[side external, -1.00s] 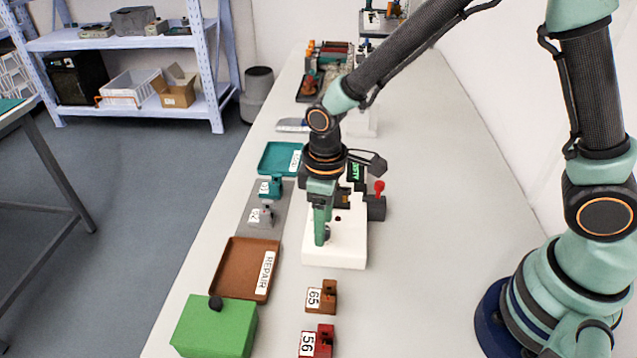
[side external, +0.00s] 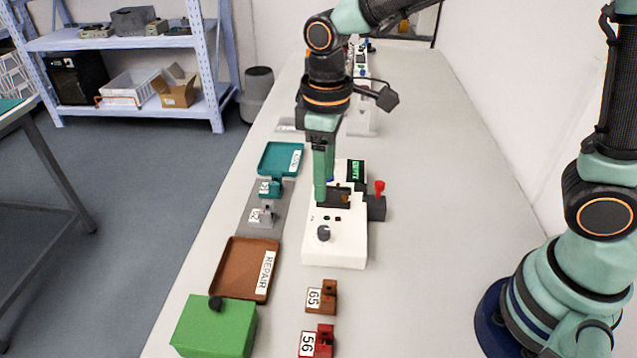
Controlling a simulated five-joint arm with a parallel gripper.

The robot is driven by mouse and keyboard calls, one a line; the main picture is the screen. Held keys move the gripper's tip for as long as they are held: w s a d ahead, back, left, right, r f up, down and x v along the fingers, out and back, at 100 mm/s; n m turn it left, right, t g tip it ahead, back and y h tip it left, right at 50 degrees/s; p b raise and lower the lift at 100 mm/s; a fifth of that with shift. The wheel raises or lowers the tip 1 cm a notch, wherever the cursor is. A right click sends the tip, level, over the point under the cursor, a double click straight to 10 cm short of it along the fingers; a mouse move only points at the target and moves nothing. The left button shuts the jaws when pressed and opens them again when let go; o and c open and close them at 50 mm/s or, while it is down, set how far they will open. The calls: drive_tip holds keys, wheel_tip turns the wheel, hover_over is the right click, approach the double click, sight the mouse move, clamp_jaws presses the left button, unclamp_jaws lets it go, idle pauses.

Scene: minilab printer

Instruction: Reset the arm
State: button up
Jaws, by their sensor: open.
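My gripper (side external: 320,198) points down over the left side of a white device (side external: 336,252) on the bench. Its fingers are seen edge-on, so the gap between them is hard to see, and nothing shows held in them. The device has a dark knob (side external: 323,233) near its front, a dark slot area in the middle, and a small screen with green text (side external: 355,171) at the back. A red-topped lever (side external: 380,188) stands on a dark block at its right side. Whether the fingertips touch the device cannot be told.
Left of the device are a teal tray (side external: 270,160), a grey plate (side external: 250,222) with small numbered blocks, a brown REPAIR tray (side external: 236,270) and a green box (side external: 212,328). Blocks 65 (side external: 328,296) and 56 (side external: 323,341) sit in front. The bench's right side is clear.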

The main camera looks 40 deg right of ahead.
drive_tip(key=shift+d+r, duration=0.1)
drive_tip(key=s+d+r+m+t, duration=0.2)
drive_tip(key=s+d+r+m, duration=0.1)
drive_tip(key=d, duration=0.4)
drive_tip(key=s+d+r+m+t, duration=0.3)
drive_tip(key=d+r+m, duration=0.1)
drive_tip(key=d, duration=0.3)
drive_tip(key=shift+s+d+r, duration=0.25)
drive_tip(key=shift+s+r, duration=0.1)
drive_tip(key=shift+r, duration=0.15)
